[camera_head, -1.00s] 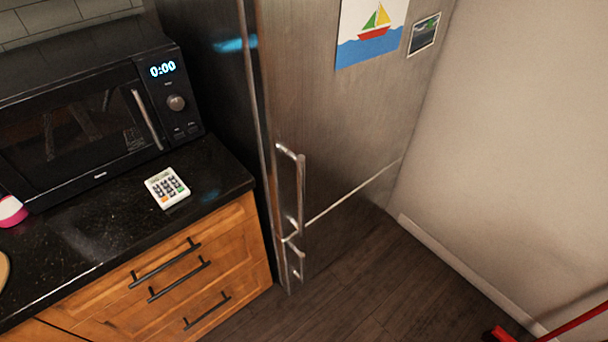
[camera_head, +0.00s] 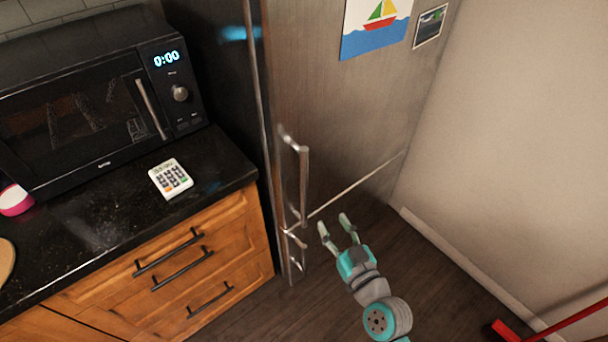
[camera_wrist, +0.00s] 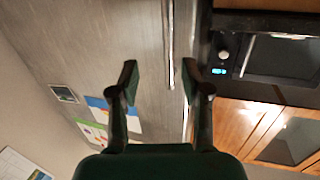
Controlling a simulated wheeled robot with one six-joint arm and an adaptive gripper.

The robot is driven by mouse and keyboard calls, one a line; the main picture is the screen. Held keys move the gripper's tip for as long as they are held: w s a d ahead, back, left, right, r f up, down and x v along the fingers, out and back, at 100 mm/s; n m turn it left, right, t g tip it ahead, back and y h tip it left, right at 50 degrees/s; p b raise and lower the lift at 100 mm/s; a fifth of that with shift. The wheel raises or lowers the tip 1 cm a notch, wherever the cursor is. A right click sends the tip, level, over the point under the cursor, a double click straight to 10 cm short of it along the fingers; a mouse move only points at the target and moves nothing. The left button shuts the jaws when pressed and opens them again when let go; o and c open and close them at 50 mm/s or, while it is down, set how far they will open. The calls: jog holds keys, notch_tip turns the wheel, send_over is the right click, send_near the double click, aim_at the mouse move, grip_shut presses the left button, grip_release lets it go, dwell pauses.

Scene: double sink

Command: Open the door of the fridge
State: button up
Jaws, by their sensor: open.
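The steel fridge (camera_head: 340,120) stands right of the counter, its door closed. A long upright handle (camera_head: 303,185) is on the left side of its upper door. A shorter handle (camera_head: 299,255) is on the lower door, below a pale seam. My gripper (camera_head: 334,225) is open and empty, pointing up and left, just right of the handles in the picture. In the wrist view, my gripper's (camera_wrist: 159,68) fingers are spread, and the long handle (camera_wrist: 170,45) shows between them, ahead of the tips. I see no contact.
A black microwave (camera_head: 85,105) and a calculator (camera_head: 170,178) are on the dark counter (camera_head: 95,235), above wooden drawers (camera_head: 185,275). A bare wall (camera_head: 520,130) closes off the right. A red object (camera_head: 502,330) lies at the lower right. Dark floor (camera_head: 430,285) is clear between.

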jog(key=n+y, duration=0.1)
jog(key=y, duration=0.1)
send_near(306, 179)
jog(key=shift+h, duration=0.3)
jog(key=x, duration=1.1)
jog(key=shift+a+r, duration=0.15)
grip_shut()
